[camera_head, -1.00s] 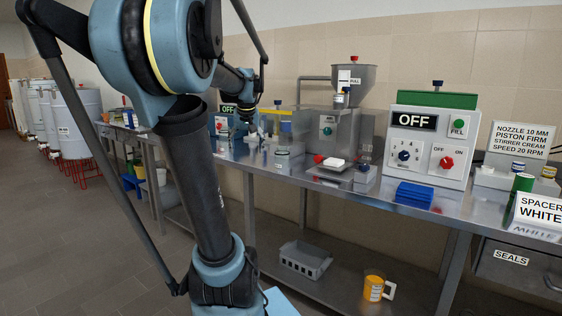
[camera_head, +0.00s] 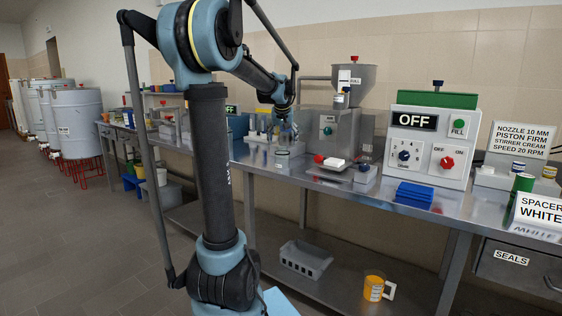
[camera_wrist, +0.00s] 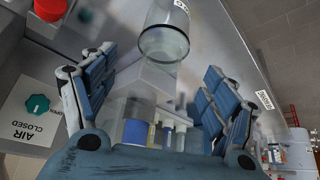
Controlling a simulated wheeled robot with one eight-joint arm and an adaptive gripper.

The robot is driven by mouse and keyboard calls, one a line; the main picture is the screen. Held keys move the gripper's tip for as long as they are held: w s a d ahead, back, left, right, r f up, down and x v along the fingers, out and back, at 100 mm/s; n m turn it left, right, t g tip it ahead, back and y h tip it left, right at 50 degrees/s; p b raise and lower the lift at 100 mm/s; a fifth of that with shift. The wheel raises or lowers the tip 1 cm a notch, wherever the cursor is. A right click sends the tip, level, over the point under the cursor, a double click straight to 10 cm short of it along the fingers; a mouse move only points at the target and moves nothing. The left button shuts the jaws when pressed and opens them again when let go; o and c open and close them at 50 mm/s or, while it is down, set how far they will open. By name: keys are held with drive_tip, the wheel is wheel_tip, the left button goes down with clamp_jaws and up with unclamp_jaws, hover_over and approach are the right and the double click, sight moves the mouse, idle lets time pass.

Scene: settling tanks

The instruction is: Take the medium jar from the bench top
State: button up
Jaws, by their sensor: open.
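A clear glass jar with a small label, which looks like the medium jar (camera_head: 283,160), stands on the steel bench top (camera_head: 340,185). In the wrist view the jar (camera_wrist: 165,42) is at the top centre, beyond the fingertips and between their lines. My gripper (camera_head: 284,140) is just above and behind the jar in the head view. In the wrist view my gripper (camera_wrist: 153,75) has its blue fingers spread wide, with nothing clasped. I cannot tell the exact gap between fingers and jar.
A steel hopper machine (camera_head: 333,135) stands just right of the jar, with a small scale (camera_head: 331,168) in front. In the wrist view several blue- and yellow-banded vials (camera_wrist: 160,130) stand low between the fingers. A white control box (camera_head: 430,145) reads OFF.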

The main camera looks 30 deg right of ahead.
sight(282, 154)
drive_tip(key=shift+x, duration=5)
drive_tip(key=shift+a, duration=0.15)
drive_tip(key=c, duration=1.3)
